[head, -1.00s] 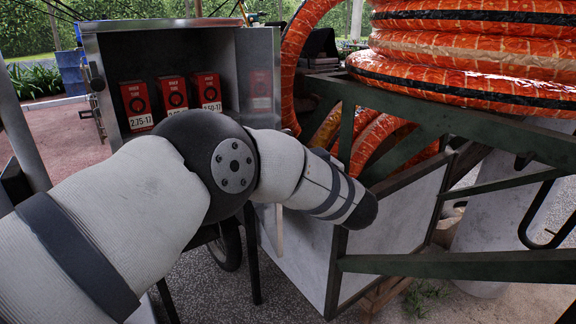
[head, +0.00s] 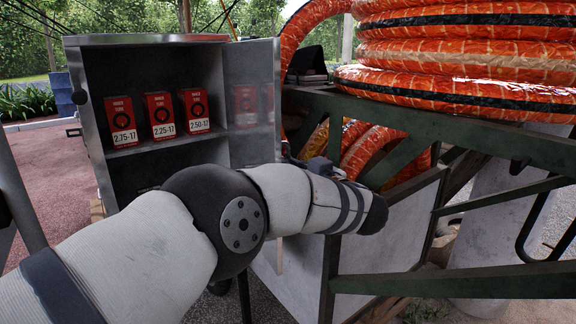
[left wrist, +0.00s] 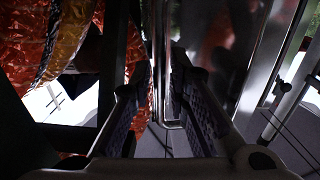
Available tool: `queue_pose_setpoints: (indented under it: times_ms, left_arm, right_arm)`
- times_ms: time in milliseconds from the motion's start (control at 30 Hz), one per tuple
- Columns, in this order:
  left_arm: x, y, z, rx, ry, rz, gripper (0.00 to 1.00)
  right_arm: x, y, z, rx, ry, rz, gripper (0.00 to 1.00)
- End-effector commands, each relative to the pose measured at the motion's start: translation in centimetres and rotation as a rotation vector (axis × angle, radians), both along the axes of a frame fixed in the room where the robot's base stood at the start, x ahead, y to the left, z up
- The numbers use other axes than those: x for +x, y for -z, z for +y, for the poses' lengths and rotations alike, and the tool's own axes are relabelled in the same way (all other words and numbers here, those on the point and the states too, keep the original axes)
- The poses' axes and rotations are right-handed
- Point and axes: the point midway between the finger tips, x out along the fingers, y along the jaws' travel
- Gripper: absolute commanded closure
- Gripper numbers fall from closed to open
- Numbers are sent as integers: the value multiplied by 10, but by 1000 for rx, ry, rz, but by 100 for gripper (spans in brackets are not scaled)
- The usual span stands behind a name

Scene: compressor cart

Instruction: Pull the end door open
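The metal door (head: 252,110) stands swung out at the right side of a grey cabinet (head: 150,42), with its reflective face showing in the head view. My left arm crosses in front of the cabinet, and its gripper fingers are hidden in that view. In the left wrist view my left gripper (left wrist: 164,75) has its two dark padded fingers apart. A shiny upright metal bar (left wrist: 160,95) with a bent lower end shows between them. I see no clear contact, and cannot tell whether the bar is a handle or the door's edge. My right gripper is out of view.
Red inner tube boxes (head: 162,115) stand on the cabinet shelf. A green frame (head: 420,112) with pale panels and coiled orange hose (head: 450,60) fills the right side, close beside the arm. Orange hose also shows left of the fingers in the wrist view (left wrist: 62,45).

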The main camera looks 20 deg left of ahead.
Motion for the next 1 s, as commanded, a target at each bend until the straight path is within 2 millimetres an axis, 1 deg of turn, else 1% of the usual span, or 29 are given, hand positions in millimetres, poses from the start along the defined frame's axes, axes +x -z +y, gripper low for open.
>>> queue_pose_setpoints:
  times_ms: [167,233,500,600,1000]
  left_arm:
    - [0,0,-1,1,1,-1,84]
    - [-4,-1,-5,0,2,-1,84]
    - [-41,-1,-46,0,2,-1,84]
    - [-48,0,-53,1,1,-1,84]
    - [-51,0,-55,1,0,-1,84]
  right_arm:
    - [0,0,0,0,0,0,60]
    - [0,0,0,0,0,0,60]
    - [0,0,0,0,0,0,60]
    - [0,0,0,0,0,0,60]
    - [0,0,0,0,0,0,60]
